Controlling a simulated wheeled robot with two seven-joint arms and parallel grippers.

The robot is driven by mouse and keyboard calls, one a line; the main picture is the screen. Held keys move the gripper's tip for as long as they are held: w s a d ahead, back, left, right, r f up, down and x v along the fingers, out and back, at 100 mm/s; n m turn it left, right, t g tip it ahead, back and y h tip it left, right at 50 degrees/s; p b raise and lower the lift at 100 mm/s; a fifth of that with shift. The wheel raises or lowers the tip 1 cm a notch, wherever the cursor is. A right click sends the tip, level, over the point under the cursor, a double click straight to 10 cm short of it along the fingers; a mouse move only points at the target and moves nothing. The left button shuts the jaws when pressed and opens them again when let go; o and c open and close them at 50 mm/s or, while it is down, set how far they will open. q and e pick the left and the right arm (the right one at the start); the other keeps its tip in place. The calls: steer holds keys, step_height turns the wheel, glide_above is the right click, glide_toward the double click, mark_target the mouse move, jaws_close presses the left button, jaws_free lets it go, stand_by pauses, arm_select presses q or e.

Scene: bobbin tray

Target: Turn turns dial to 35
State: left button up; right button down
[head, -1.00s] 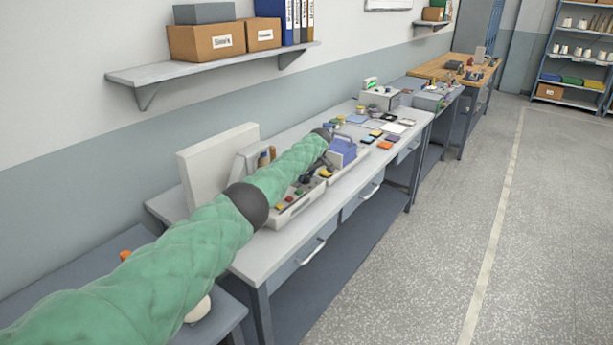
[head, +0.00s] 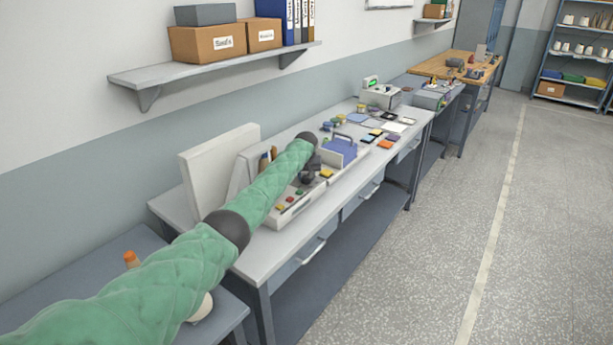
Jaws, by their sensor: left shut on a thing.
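A light control box (head: 294,208) with red, green and yellow buttons on its sloping top lies on the near workbench. My left arm, in a green quilted sleeve, reaches over it from the left. My left gripper (head: 308,176) is dark and points down at the far part of the box. It is shut on what looks like the turns dial there. The dial itself is mostly hidden by the gripper, and its reading is too small to make out. My right gripper is not in view.
A blue carrier with a handle (head: 339,149) stands just beyond the gripper. Small coloured pieces lie farther along the bench (head: 345,190). A white panel (head: 216,172) stands behind the arm. A wall shelf (head: 215,66) holds boxes and binders. The floor at right is clear.

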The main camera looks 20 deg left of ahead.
arm_select(q)
steer(key=shift+m+h, duration=0.3)
steer(key=shift+m, duration=0.5)
steer(key=shift+a+m+h+b, duration=0.1)
steer(key=shift+m+h+b, duration=0.3)
steer(key=shift+m, duration=1)
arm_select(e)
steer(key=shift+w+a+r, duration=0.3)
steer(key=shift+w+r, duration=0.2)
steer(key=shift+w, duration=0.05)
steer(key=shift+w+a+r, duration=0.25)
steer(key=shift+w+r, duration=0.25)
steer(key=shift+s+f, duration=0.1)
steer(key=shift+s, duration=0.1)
arm_select(q)
steer(key=o, duration=0.8)
steer(key=shift+o, duration=0.9)
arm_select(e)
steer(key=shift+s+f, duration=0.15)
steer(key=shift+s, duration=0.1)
arm_select(q)
steer(key=shift+r+b, duration=0.15)
steer(key=shift+b, duration=0.15)
